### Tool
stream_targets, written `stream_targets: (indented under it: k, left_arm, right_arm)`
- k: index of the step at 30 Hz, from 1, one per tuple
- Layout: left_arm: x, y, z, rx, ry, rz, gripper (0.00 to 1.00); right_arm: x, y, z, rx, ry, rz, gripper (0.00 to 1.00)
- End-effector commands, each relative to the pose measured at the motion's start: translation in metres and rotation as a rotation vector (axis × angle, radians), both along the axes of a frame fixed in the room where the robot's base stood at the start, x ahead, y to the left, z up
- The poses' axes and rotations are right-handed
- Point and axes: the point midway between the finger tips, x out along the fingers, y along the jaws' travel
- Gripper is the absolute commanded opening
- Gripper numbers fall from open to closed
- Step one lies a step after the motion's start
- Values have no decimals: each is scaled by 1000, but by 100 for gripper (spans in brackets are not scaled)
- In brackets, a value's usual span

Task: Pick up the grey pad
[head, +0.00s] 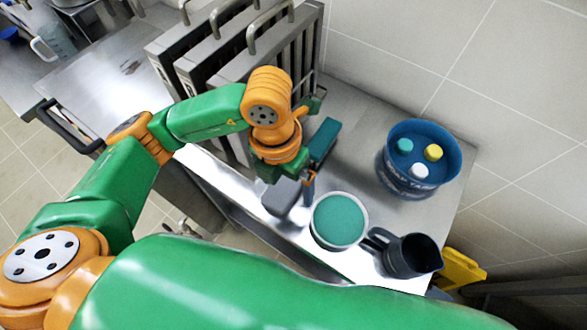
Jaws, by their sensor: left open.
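The grey pad (281,198) lies near the front edge of the steel counter, left of a round container with a teal top. My left gripper (295,185) points down right over the pad, with its jaws apart. One finger shows just right of the pad's upper end. The other finger is hard to make out, and the hand hides the pad's far end. I cannot tell whether the fingers touch the pad. My right gripper is out of the picture.
A teal pad (324,140) lies just behind my left gripper. The round container (339,220) and a dark jug (411,256) stand to the right. A blue tub (417,157) with coloured-capped items stands at the back right. Upright panels with handles (270,27) stand behind my left arm.

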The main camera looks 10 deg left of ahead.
Motion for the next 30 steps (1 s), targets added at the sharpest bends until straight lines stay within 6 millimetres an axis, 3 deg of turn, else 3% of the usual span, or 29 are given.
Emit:
stream_targets:
  k: [3, 15, 21, 23, 30]
  left_arm:
    - [10, 19, -4, 92, -38, 39, 100]
    - [17, 19, -67, 92, -37, 36, 100]
    - [17, 19, -69, 89, -39, 34, 100]
    - [17, 19, -69, 89, -39, 34, 86]
    - [17, 19, -69, 88, -39, 34, 22]
  right_arm:
    - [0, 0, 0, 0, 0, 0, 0]
    - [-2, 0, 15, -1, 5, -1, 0]
    - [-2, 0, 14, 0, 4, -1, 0]
    - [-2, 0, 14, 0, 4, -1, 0]
    - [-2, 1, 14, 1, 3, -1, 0]
